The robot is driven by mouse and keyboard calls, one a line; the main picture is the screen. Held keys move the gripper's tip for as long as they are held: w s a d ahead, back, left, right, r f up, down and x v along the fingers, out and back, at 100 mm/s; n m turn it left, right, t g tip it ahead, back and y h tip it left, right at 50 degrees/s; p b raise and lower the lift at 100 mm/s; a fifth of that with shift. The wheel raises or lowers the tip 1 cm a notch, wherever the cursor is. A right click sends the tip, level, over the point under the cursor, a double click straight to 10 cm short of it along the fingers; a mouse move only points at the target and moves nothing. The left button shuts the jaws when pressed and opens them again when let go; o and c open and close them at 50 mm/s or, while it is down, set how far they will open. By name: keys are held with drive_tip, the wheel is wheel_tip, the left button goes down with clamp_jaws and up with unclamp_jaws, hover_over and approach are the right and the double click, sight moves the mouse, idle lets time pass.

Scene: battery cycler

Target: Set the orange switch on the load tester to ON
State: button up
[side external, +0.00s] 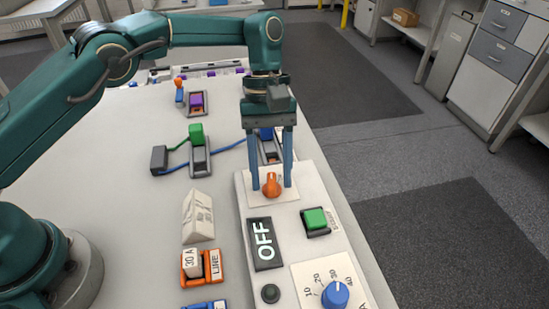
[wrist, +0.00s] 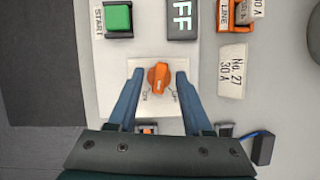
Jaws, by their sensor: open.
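The load tester (side external: 244,212) is a long pale panel on the table. Its orange switch (side external: 271,184) is a rotary knob on a white plate near the panel's far end. It also shows in the wrist view (wrist: 159,78), with small lettering on both sides that is hard to read. A dark display (side external: 264,243) beside the knob reads OFF. My gripper (side external: 270,184) points down over the plate. Its two blue fingers are open and stand on either side of the knob, with a gap on each side in the wrist view.
A green START button (side external: 316,219), a blue dial (side external: 335,294) and a dark round button (side external: 270,293) are on the same panel. A white labelled block (side external: 198,216) and an orange LINE fuse holder (side external: 203,267) stand left of it.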

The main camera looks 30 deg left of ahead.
drive_tip(key=n+t+h, duration=0.1)
drive_tip(key=n, duration=0.3)
drive_tip(key=shift+s+a, duration=0.1)
drive_tip(key=n+t, duration=0.1)
drive_tip(key=n, duration=0.3)
drive_tip(key=shift+s+n+t+h, duration=0.15)
drive_tip(key=shift+n+t+h, duration=0.25)
drive_tip(key=s+a+r+m+t+y, duration=0.1)
drive_tip(key=s+a+r+t, duration=0.1)
drive_tip(key=a+r, duration=0.35)
drive_tip(key=s+a+r+m+t, duration=0.1)
drive_tip(key=s+a+r+t, duration=0.1)
drive_tip(key=r, duration=0.7)
drive_tip(key=s+a+f+m+t+y, duration=0.2)
drive_tip(key=s+a+m, duration=0.5)
drive_tip(key=s+m, duration=0.4)
drive_tip(key=shift+m+y, duration=0.4)
drive_tip(key=shift+y, duration=0.3)
drive_tip(key=shift+f, duration=0.1)
